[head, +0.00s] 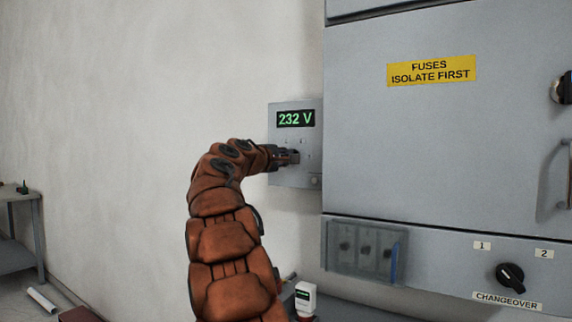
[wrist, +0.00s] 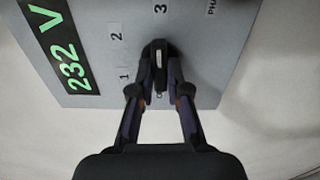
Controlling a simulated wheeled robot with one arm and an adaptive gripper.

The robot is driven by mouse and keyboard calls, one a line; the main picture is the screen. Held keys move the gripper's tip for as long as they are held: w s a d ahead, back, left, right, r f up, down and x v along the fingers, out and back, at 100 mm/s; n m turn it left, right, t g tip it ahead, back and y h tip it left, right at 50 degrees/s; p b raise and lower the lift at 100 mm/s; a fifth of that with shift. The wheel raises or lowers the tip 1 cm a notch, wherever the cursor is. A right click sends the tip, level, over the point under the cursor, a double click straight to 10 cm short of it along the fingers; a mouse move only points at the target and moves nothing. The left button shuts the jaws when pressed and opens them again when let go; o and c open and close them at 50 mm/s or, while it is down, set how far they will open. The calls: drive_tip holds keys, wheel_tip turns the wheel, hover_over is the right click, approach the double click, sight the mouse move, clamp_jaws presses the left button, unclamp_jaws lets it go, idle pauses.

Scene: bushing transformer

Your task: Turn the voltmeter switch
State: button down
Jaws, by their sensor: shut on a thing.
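The voltmeter box (head: 295,182) is a small grey panel on the wall beside the large grey cabinet. Its display (head: 296,119) reads 232 V in green, and the display also shows at the left of the wrist view (wrist: 58,50). My gripper (head: 290,157) is at the box face, and in the wrist view (wrist: 160,88) its two fingers are shut on the black voltmeter switch knob (wrist: 160,62). The knob carries a pale mark.
The large cabinet (head: 430,150) with a yellow fuses sign (head: 431,71) stands close on the right. Below it are a changeover switch (head: 510,277) and a clear-covered box (head: 365,252). A grey table (head: 20,230) is at far left; bare wall lies between.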

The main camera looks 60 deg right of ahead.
drive_tip(key=shift+m, duration=0.5)
drive_tip(key=c, duration=1.1)
unclamp_jaws()
drive_tip(key=shift+c, duration=0.2)
drive_tip(key=a, duration=1.2)
drive_tip(key=shift+s, duration=0.25)
